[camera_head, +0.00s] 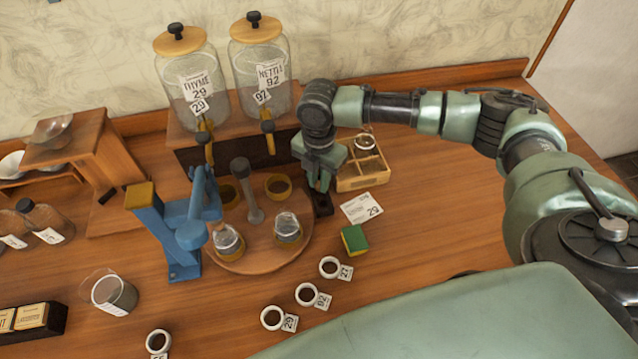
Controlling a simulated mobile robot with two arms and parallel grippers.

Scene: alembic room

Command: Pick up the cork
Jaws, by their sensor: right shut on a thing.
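My right gripper (320,183) points down at the back middle of the table, between the round wooden stand (262,266) and a small wooden box (362,182). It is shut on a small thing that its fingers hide. I cannot make out a cork for certain anywhere. A dark block (322,207) is just below the fingertips; I cannot tell whether they touch it. My left gripper is out of view.
Two glass jars with taps (190,85) (260,75) stand behind the gripper. A blue press (175,235) stands left of the round stand. A green-yellow sponge (354,239), a paper label (364,207) and several white rings (306,294) lie in front. The table right of the sponge is clear.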

